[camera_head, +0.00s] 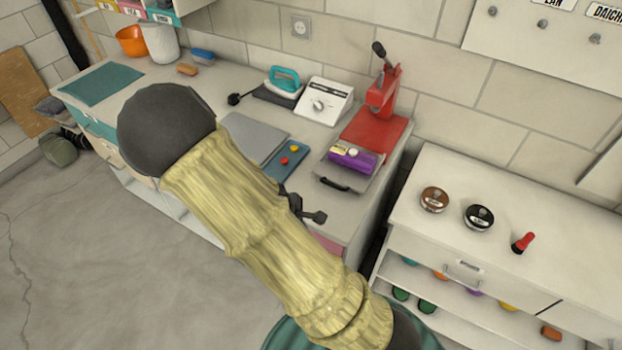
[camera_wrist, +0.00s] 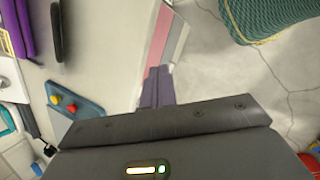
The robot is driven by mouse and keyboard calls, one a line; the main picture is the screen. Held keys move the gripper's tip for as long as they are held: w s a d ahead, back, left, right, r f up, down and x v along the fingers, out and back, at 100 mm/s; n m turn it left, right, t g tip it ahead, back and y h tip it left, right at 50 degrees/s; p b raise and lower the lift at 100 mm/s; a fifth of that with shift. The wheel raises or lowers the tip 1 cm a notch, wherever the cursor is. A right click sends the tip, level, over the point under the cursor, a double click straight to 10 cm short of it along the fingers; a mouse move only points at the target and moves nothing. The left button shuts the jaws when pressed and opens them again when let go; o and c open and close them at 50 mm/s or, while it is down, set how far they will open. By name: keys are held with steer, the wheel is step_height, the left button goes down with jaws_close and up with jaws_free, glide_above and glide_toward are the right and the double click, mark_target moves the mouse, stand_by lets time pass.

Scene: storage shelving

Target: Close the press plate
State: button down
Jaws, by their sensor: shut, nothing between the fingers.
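A red press (camera_head: 384,92) stands at the back right of the workbench, on a red base (camera_head: 375,130). In front of it lies a grey plate with a black handle (camera_head: 334,185) along its front edge. I take this as the press plate (camera_head: 366,181); a purple item (camera_head: 352,158) lies on it. In the wrist view the handle (camera_wrist: 57,30) and purple item (camera_wrist: 24,28) show at the upper left. My gripper (camera_head: 308,215) is shut and empty, in front of the bench and apart from the handle. Its fingers (camera_wrist: 157,87) also show in the wrist view.
A blue board with red and yellow knobs (camera_head: 273,167) lies left of the plate. A white dial box (camera_head: 323,103) and a teal iron (camera_head: 284,79) stand behind. A white cabinet (camera_head: 530,275) with tins stands to the right, past a narrow gap.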

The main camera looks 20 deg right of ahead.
steer(key=w+r+n+t+h, duration=0.2)
steer(key=w+n+t+h, duration=0.3)
steer(key=w+n, duration=0.4)
steer(key=n+t, duration=0.1)
steer(key=n, duration=0.2)
steer(key=shift+a+r+b, duration=0.25)
steer(key=shift+r+b, duration=0.05)
steer(key=shift+b, duration=0.1)
steer(key=shift+f, duration=0.1)
steer(key=p+x, duration=0.1)
steer(key=x, duration=0.9)
steer(key=shift+s+d+p, duration=0.15)
steer(key=shift+p, duration=0.15)
steer(key=shift+w+d+p, duration=0.65)
steer(key=shift+w+d, duration=0.6)
steer(key=shift+d, duration=0.25)
